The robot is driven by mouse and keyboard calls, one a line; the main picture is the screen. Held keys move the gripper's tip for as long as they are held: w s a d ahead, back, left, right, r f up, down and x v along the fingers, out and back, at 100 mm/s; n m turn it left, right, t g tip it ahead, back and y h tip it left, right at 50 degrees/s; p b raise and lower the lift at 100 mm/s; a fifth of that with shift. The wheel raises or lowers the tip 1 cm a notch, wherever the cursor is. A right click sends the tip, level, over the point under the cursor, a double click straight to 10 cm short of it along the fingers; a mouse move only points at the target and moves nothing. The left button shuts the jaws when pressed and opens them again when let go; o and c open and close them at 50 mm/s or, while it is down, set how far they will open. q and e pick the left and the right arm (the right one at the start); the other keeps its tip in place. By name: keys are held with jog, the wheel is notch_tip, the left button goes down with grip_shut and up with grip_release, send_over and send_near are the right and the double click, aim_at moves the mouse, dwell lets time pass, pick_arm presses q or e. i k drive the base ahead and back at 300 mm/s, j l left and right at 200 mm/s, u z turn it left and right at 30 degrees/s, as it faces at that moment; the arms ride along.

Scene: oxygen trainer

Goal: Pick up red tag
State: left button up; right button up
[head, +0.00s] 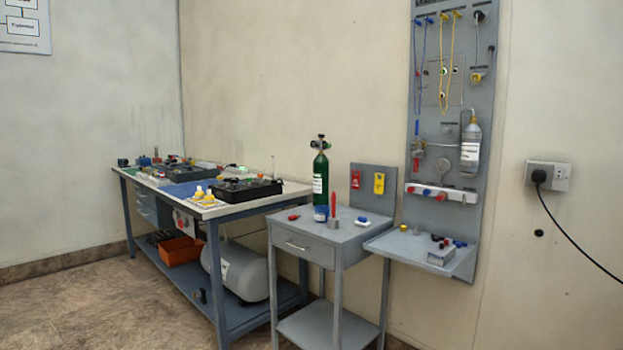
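A small red tag (356,179) hangs on the grey upright panel at the back of the grey stand (335,232). A yellow tag (379,183) hangs to its right on the same panel. A small red object (293,217) lies flat on the stand's top at the left; I cannot tell what it is. Neither of my grippers is in the head view.
A green gas cylinder (320,190) and an upright red item (333,205) stand on the stand. A workbench (232,208) is on the left with a grey tank (240,268) below. A tool board (450,90) with a shelf (405,246) is on the right. Floor at front left is clear.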

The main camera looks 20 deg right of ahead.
aim_at(356, 180)
jog(key=i+u, duration=0.15)
jog(key=i, duration=0.2)
jog(key=i+l+u, duration=0.2)
jog(key=i, duration=0.2)
jog(key=i+l+u, duration=0.15)
jog(key=i, duration=0.2)
